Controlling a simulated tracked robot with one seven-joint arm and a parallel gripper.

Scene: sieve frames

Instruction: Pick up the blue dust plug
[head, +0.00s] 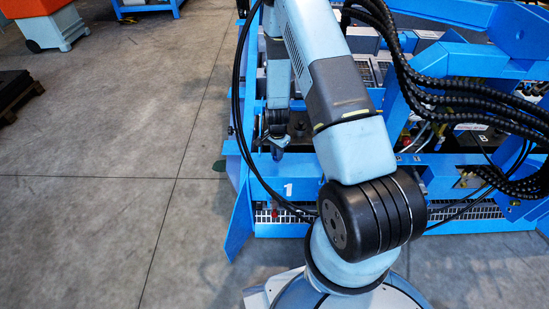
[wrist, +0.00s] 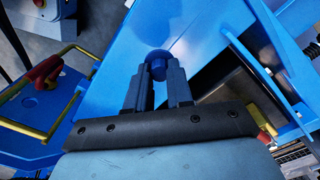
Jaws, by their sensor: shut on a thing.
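The blue dust plug (wrist: 158,65) shows in the wrist view as a small dark blue round piece between the tips of my gripper (wrist: 157,76). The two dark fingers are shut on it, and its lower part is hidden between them. In the head view my gripper (head: 277,148) is small, pointing down beside the blue frame at the left of my arm. The plug cannot be told apart from the fingers there.
A large blue machine frame (head: 242,205) with cables and fittings fills the right of the head view. Black hoses (head: 420,75) loop at its upper right. In the wrist view a yellow rail (wrist: 38,135) and red part (wrist: 45,68) lie left. Grey floor (head: 100,200) is clear at left.

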